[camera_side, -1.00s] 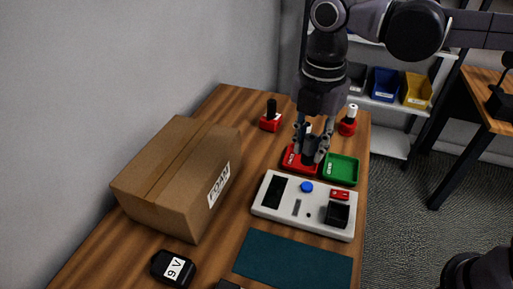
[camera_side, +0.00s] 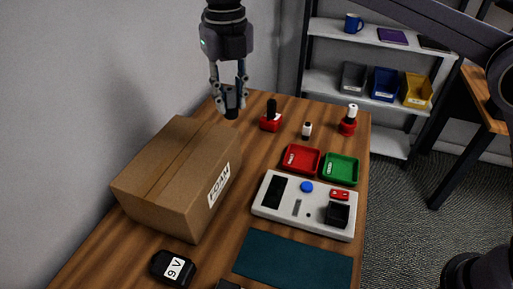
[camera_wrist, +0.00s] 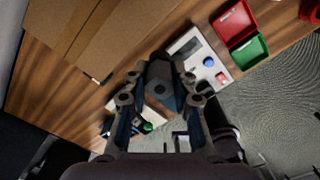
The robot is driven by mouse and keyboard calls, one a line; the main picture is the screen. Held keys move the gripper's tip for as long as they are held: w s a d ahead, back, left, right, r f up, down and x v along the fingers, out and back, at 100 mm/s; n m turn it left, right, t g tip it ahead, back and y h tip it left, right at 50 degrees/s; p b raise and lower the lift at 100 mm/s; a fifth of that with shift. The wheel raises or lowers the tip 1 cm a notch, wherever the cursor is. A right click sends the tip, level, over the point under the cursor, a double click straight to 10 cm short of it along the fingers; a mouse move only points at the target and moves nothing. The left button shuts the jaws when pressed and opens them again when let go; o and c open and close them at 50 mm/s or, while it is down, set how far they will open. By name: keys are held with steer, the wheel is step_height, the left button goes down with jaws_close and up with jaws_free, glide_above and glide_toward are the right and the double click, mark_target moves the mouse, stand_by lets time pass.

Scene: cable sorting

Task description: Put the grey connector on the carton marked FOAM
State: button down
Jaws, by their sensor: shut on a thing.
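My gripper (camera_side: 231,92) is shut on a dark grey block, which I take to be the grey connector (camera_wrist: 160,72). In the side view the connector (camera_side: 231,113) hangs below the fingertips, mostly hidden by them. The brown carton marked FOAM (camera_side: 165,178) stands closed on the table at the left, its label facing right. In the side view my gripper is above and beyond the carton's far end, apart from it. In the wrist view the carton (camera_wrist: 115,32) fills the upper left, beside the held connector.
A red tray (camera_side: 301,158), a green tray (camera_side: 341,168) and a white device panel (camera_side: 275,210) are at the right. Two red-based bottles (camera_side: 270,120) (camera_side: 348,122) and a small white-and-black piece (camera_side: 307,130) stand behind. A black 9 V item (camera_side: 173,268) lies in front.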

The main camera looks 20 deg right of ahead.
steer(key=a+f, duration=0.2)
steer(key=a, duration=0.1)
steer(key=s+a+f, duration=0.1)
steer(key=a, duration=0.2)
steer(key=a+f, duration=0.2)
steer(key=a, duration=0.1)
steer(key=shift+s+a+f, duration=0.2)
steer(key=shift+s+f, duration=0.15)
steer(key=shift+f, duration=2.05)
steer(key=shift+f, duration=0.15)
steer(key=c, duration=1.1)
jaws_free()
